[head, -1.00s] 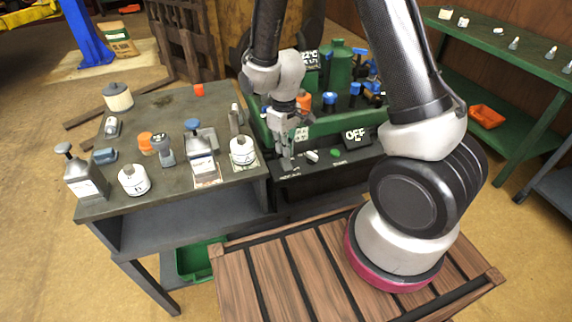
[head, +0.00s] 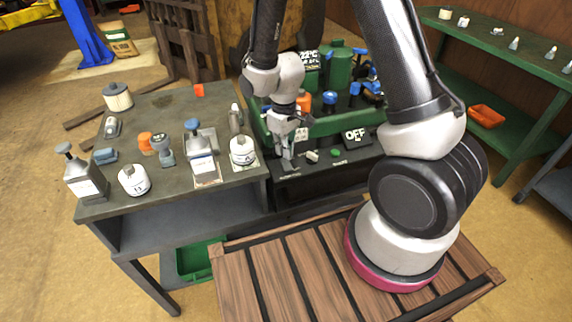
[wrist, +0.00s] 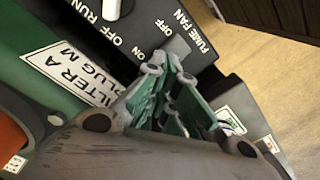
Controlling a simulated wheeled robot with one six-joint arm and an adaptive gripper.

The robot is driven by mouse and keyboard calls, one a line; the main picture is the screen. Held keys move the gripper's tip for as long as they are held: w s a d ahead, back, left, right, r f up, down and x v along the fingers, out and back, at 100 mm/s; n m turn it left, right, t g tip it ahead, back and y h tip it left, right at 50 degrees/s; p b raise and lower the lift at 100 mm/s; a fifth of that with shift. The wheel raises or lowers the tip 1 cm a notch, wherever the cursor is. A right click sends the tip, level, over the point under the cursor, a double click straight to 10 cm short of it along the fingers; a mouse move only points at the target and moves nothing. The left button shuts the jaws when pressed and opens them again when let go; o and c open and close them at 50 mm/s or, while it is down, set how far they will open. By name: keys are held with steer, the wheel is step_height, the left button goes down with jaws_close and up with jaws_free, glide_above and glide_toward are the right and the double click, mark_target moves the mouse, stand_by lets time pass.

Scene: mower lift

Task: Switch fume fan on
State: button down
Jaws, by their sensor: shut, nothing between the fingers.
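The dark control panel (head: 322,165) lies along the front of the green machine, just right of the grey bench. In the wrist view the FUME FAN label (wrist: 190,35) is printed on it, with ON and OFF marks beside it. My gripper (head: 287,160) points down at the panel's left end; its closed fingertips (wrist: 168,72) are right beside the FUME FAN marks. A white switch lever (wrist: 118,8) by RUN and OFF marks is apart from the fingers.
A green button (head: 336,153) is right of the white lever. The grey bench (head: 215,108) on the left carries jars, cans and bottles. Blue-capped parts (head: 330,97) stand on the machine behind my gripper. A wooden slatted platform (head: 290,275) is in front.

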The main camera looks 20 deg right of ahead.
mark_target(284, 159)
steer(key=shift+f, duration=0.95)
stand_by(0.3)
steer(key=shift+r, duration=3.5)
steer(key=s+d+r+m+t, duration=0.1)
steer(key=s+d+r+m, duration=0.1)
steer(key=s+d+r, duration=0.3)
steer(key=s+d+r+m+t, duration=0.2)
steer(key=s+d+r, duration=0.3)
steer(key=r, duration=0.7)
steer(key=s+d+r+m+t, duration=0.1)
steer(key=s+d+r+m, duration=0.1)
steer(key=s+d+r, duration=0.3)
steer(key=s+r, duration=0.3)
steer(key=s, duration=0.1)
steer(key=shift+r, duration=0.4)
